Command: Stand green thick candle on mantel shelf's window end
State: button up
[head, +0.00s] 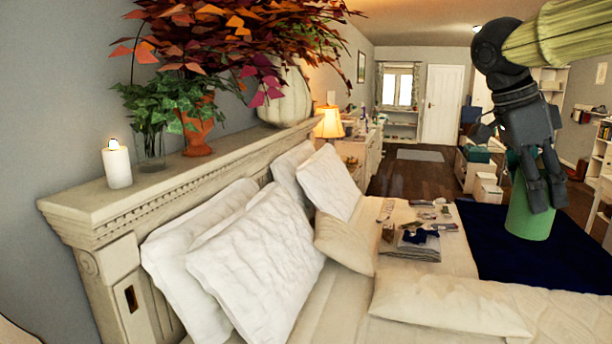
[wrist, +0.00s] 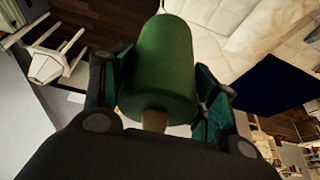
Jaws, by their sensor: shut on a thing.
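The green thick candle (head: 529,212) is held upright in my gripper (head: 536,180), in front of the dark blue blanket in the head view. In the wrist view, the candle (wrist: 168,68) fills the space between the two fingers, and my gripper (wrist: 160,95) is shut on it. The mantel shelf (head: 110,200) is the cream ledge on top of the headboard at the left of the head view. It runs away from me toward the far end of the room, where a window (head: 397,88) shows. My gripper is well to the right of the shelf.
On the shelf stand a white candle (head: 117,165), a glass vase with ivy (head: 151,150), a terracotta pot (head: 198,135) and a pale ribbed vase (head: 286,100) under red leaves. Pillows (head: 260,262) lean below. Folded laundry (head: 411,246) lies on the bed. The shelf's near-left corner is bare.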

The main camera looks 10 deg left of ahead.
aim_at(88, 198)
jog(key=z, duration=0.3)
jog(key=i, duration=1.2)
jog(key=u, duration=3.35)
